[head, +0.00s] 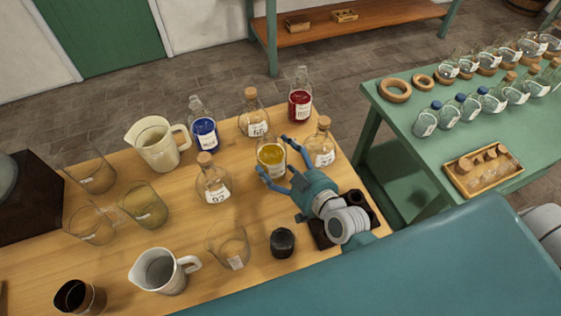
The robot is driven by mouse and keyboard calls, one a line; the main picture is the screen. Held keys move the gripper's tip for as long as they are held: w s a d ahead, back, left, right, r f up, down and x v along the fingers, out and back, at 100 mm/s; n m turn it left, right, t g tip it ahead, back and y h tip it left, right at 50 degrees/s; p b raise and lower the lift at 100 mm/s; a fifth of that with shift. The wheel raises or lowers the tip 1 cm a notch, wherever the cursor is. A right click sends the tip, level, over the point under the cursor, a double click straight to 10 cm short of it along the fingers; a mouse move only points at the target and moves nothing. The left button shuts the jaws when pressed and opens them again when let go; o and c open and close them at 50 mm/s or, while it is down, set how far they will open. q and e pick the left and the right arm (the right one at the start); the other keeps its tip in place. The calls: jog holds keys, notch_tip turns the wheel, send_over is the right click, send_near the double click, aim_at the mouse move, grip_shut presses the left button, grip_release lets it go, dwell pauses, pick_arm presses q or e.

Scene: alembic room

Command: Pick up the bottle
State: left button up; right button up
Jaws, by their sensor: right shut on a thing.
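My right gripper (276,157) reaches in from the lower right. Its two blue fingers are closed around a clear glass vessel with yellow liquid and a white label (271,153). The vessel stands at the tabletop or just above it; I cannot tell which. Corked clear bottles stand close by: one to the right (322,148), one behind (254,117) and one to the left (211,183). A blue-liquid bottle (205,133) and a red-liquid bottle (300,102) stand farther back. My left gripper is not in view.
The wooden table (110,265) also holds a cream pitcher (158,147), a grey pitcher (160,272), several empty glasses and a dark jar (283,242). A green table (420,160) with flasks and a small tray (484,174) stands to the right.

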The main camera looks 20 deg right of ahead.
notch_tip(320, 180, up, 18)
jog(key=shift+r+p, duration=0.25)
jog(key=shift+p, duration=0.15)
dwell(0.7)
dwell(1.4)
